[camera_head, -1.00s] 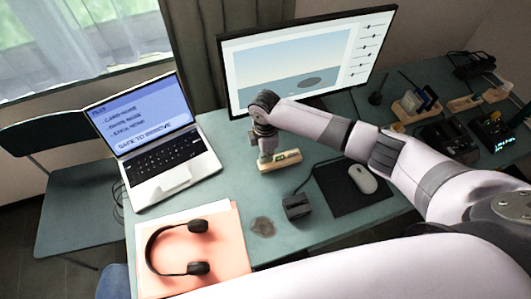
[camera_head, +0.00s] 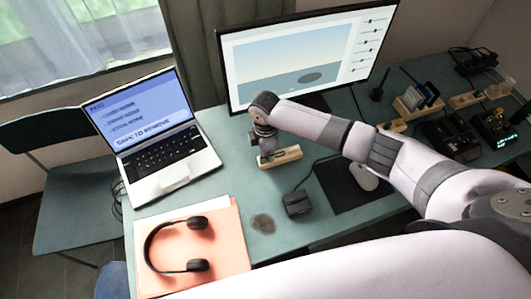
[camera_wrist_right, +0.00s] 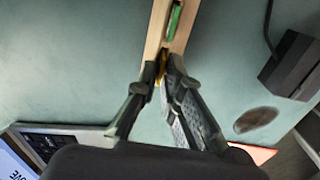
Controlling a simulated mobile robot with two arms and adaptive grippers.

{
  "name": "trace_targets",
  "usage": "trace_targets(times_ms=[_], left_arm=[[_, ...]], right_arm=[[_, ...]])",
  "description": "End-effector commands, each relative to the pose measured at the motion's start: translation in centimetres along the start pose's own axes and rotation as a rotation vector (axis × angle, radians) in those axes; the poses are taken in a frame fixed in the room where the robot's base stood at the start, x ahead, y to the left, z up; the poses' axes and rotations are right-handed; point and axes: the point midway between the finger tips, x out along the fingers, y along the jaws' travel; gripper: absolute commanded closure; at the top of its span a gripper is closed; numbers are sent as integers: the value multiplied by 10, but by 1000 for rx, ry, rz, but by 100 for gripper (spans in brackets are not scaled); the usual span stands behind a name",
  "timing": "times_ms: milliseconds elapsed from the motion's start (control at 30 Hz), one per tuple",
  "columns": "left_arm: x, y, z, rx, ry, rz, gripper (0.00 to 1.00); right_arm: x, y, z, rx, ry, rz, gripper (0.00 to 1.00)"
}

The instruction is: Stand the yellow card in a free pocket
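The yellow card (camera_wrist_right: 161,67) shows as a small strip between my right fingertips in the right wrist view; most of it is hidden. A pale wooden holder (camera_head: 290,154) stands on the desk in front of the monitor, and it runs up from the fingertips in the wrist view (camera_wrist_right: 155,40). A green piece (camera_wrist_right: 174,20) sits in a slot of it. My right gripper (camera_head: 265,160) is low over the holder's left end, fingertips close together around the yellow card. I cannot tell how deep the card is in a pocket. My left gripper is not in view.
A laptop (camera_head: 165,150) stands left of the holder, a monitor (camera_head: 310,60) behind it. A dark box (camera_head: 297,203) with a cable, a mouse (camera_head: 363,176) on a dark pad (camera_head: 350,195) and headphones (camera_head: 197,222) are nearby. Another wooden holder (camera_head: 405,107) stands at right.

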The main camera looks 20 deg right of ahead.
Motion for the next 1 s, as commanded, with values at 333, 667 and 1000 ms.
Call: trace_targets(times_ms=[333, 667, 1000], left_arm=[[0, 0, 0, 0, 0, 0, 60], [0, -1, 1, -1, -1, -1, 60], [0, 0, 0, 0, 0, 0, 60]], right_arm=[[0, 0, 0, 0, 0, 0, 72], [-10, 1, 0, 0, 2, 3, 72], [-78, 2, 0, -1, 1, 5, 72]])
